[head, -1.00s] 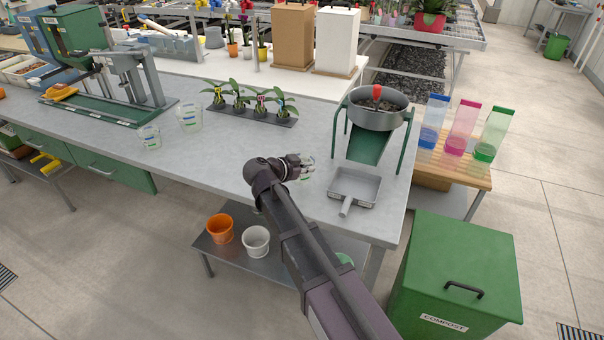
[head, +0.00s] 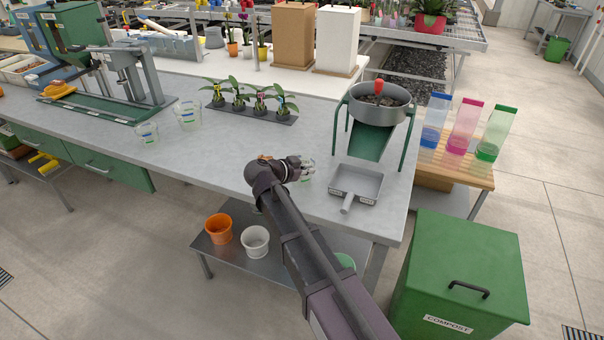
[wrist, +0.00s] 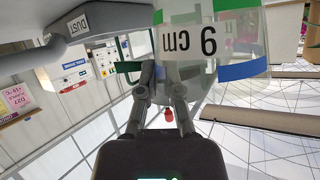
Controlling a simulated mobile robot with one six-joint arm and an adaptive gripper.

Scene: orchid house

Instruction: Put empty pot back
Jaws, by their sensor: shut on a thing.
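A clear plastic pot (wrist: 205,74) marked "9 cm", with green and blue bands, is in the wrist view, appearing upside down there. My gripper (wrist: 162,90) is shut on its wall. In the head view my gripper (head: 298,168) is over the front of the grey bench, left of the dust pan; the held pot (head: 307,178) is mostly hidden behind it. Whether the pot touches the bench I cannot tell. Two other clear pots, a smaller one (head: 148,133) and a larger one (head: 188,116), stand on the bench at the left.
A dust pan (head: 357,183) lies right of my gripper, before a green-legged sieve stand (head: 378,120). A tray of small orchids (head: 250,113) is behind. An orange pot (head: 218,228) and a white pot (head: 255,241) stand on the lower shelf. A compost bin (head: 460,265) is at right.

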